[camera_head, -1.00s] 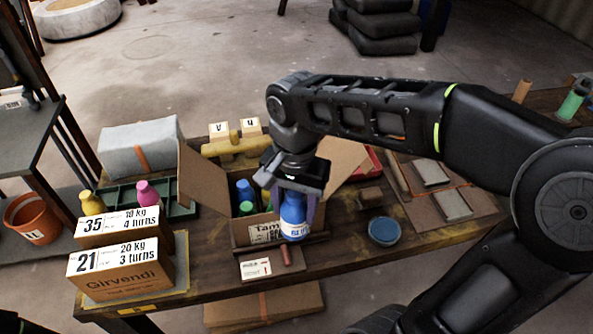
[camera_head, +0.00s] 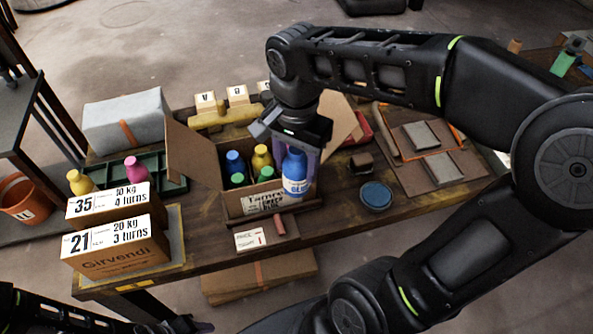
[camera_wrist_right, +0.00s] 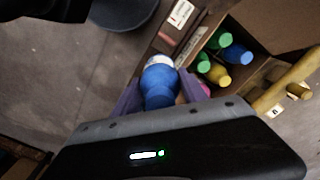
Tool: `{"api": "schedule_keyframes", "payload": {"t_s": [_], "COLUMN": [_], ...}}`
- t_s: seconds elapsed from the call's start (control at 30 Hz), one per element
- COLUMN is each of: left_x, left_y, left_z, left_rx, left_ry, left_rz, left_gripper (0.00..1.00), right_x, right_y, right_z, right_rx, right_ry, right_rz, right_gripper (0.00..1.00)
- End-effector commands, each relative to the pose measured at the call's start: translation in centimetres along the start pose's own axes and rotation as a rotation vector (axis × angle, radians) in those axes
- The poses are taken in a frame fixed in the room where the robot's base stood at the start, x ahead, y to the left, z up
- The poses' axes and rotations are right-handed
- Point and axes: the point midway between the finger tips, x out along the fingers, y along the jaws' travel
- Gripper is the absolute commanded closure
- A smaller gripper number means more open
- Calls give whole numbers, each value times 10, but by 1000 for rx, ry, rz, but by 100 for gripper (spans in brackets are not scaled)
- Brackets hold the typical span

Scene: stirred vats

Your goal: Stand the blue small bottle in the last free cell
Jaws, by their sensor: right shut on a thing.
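The blue small bottle (camera_head: 295,172), with a white label, is upright in my right gripper (camera_head: 302,155); it also shows in the right wrist view (camera_wrist_right: 158,85). The purple fingers are shut on it. It is at the front right corner of an open cardboard box (camera_head: 262,205), overlapping its front wall; I cannot tell whether its base is inside. The box holds a blue bottle (camera_head: 235,163), a yellow bottle (camera_head: 262,158) and two green-capped bottles (camera_head: 237,180). The bottle and gripper hide the box's right cells. My left gripper (camera_head: 200,326) is barely visible at the bottom edge.
The box's flaps (camera_head: 190,150) stand open left and right. A blue round lid (camera_head: 376,195) lies right of it. A card (camera_head: 250,239) and a reddish stick (camera_head: 278,225) lie in front. Labelled cartons (camera_head: 115,245) and a green tray (camera_head: 165,168) are on the left.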

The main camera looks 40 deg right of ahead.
Motion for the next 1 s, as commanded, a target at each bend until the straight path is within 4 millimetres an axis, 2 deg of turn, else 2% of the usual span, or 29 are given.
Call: {"api": "schedule_keyframes", "payload": {"t_s": [0.3, 0.53, 0.7, 1.0], "left_x": [-9, -15, -17, -17], "left_y": [4, 5, 6, 6], "left_z": [0, 1, 1, 1], "left_rx": [0, -1, -2, -2], "left_ry": [0, -2, -3, -4], "left_rz": [0, -2, -3, -3], "left_gripper": [62, 62, 62, 62], "right_x": [-2, -2, -1, -1], "right_y": [-25, -40, -46, -48], "right_z": [-45, -73, -83, -86], "right_rx": [2, 1, 0, -1], "right_ry": [0, 0, 0, 1], "right_rz": [0, 0, -1, -2], "right_gripper": [100, 100, 100, 100]}}
